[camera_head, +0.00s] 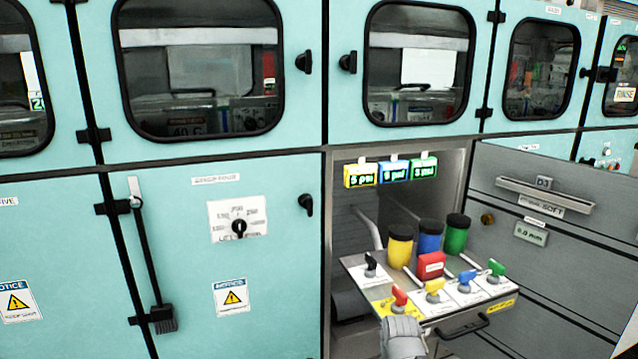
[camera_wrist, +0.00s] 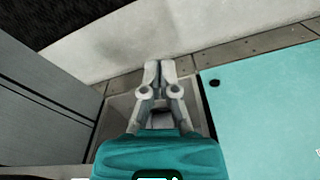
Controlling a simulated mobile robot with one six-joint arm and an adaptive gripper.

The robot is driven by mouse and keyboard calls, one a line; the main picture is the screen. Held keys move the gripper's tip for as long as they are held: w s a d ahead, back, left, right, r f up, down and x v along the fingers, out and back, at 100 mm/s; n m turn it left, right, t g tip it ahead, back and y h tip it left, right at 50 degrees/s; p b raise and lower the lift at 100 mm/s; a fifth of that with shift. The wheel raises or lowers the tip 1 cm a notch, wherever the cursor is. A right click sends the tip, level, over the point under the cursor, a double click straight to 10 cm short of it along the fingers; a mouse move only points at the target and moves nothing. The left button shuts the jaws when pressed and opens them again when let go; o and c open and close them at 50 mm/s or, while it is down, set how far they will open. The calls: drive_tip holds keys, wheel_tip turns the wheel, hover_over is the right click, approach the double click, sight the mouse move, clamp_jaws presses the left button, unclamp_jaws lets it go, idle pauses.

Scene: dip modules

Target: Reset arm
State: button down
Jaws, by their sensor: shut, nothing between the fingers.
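My gripper (camera_wrist: 163,72) shows in the middle of the wrist view, its two grey fingers closed together with nothing between them. It is above a floor-level gap between a grey panel on the left and a teal panel on the right. In the head view only a grey rounded part of my arm shows at the bottom edge, in front of the pulled-out tray (camera_head: 455,300); the fingertips cannot be made out there.
The tray carries yellow (camera_head: 400,250), blue (camera_head: 430,240) and green (camera_head: 457,237) black-capped containers, a red block (camera_head: 431,265) and several coloured valve knobs. Teal cabinet doors (camera_head: 215,270) with windows above line the left.

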wheel_tip(320, 180, up, 33)
drive_tip(key=p, duration=3.2)
drive_tip(key=shift+a, duration=0.2)
